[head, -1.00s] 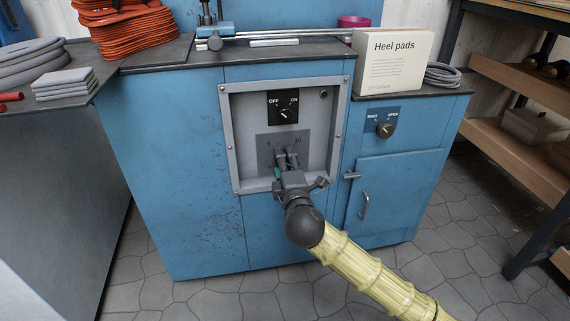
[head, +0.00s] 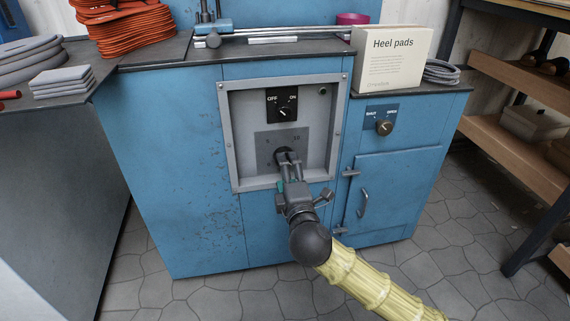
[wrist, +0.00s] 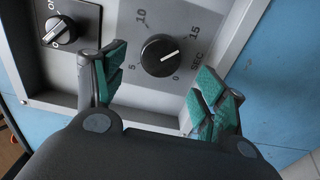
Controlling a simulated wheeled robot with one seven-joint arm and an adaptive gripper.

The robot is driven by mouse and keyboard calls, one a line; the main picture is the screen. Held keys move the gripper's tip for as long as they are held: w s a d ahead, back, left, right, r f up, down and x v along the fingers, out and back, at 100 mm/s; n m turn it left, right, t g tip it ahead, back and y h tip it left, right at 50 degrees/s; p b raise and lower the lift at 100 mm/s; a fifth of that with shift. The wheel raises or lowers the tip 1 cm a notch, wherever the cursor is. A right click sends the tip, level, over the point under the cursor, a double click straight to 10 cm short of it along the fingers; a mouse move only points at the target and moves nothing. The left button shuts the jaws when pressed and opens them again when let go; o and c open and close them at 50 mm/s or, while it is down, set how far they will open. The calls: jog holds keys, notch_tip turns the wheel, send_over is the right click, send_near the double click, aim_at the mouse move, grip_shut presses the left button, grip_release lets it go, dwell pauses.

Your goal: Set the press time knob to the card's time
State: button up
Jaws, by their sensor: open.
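The press time knob (wrist: 161,55) is round and black on a grey dial plate marked 0, 5, 10, 15 and SEC. Its white pointer mark is at the right, toward the side between 15 and SEC. In the head view the knob (head: 282,153) is partly hidden behind my fingers. My gripper (wrist: 160,88) is open, with green-padded fingers apart and below the knob; they do not hold it. My gripper also shows in the head view (head: 290,165). A cream card or box (head: 392,58) headed "Heel pads" stands on the cabinet; its small print is unreadable.
An OFF/ON switch (head: 282,104) sits above the dial, inside a raised grey frame (head: 234,140). A second knob (head: 384,127) is on the right cabinet, above a door with a handle (head: 363,203). Shelves (head: 505,160) stand at the right.

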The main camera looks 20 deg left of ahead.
jog(key=v, duration=0.7)
jog(key=shift+w, duration=0.1)
